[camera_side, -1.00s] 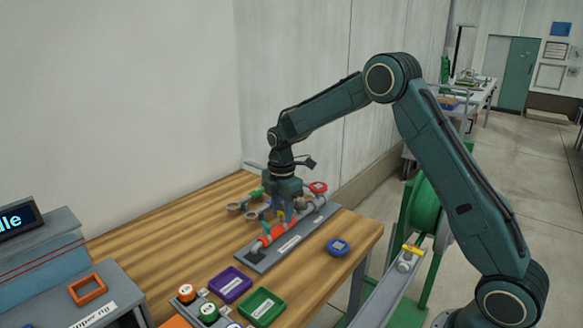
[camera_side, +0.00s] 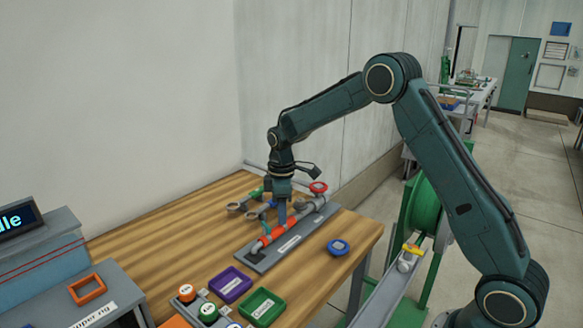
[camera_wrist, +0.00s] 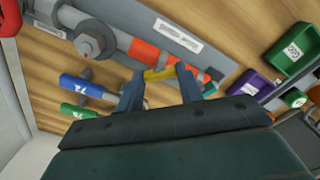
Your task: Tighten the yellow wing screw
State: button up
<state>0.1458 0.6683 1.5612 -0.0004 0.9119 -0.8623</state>
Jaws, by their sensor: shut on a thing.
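The yellow wing screw (camera_wrist: 160,75) shows in the wrist view between the two fingers of my gripper (camera_wrist: 160,82), beside the orange pipe sections (camera_wrist: 146,51). The gripper is shut on it, with one finger on each side. In the side view my gripper (camera_side: 283,214) points straight down at the pipe on its grey base plate (camera_side: 262,260). There the fingers are seen nearly edge-on and I cannot make out the screw.
A red handwheel (camera_side: 318,187) stands just behind and right of the gripper. A blue round object (camera_side: 338,247), a purple tray (camera_side: 230,285) and a green tray (camera_side: 262,306) are nearer the front.

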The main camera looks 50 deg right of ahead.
jog(key=m, duration=0.4)
jog(key=shift+m, duration=0.3)
jog(key=m, duration=0.3)
jog(key=shift+m, duration=0.4)
jog(key=o, duration=1)
notch_tip(320, 180, up, 14)
jog(key=shift+f, duration=0.1)
dwell(0.4)
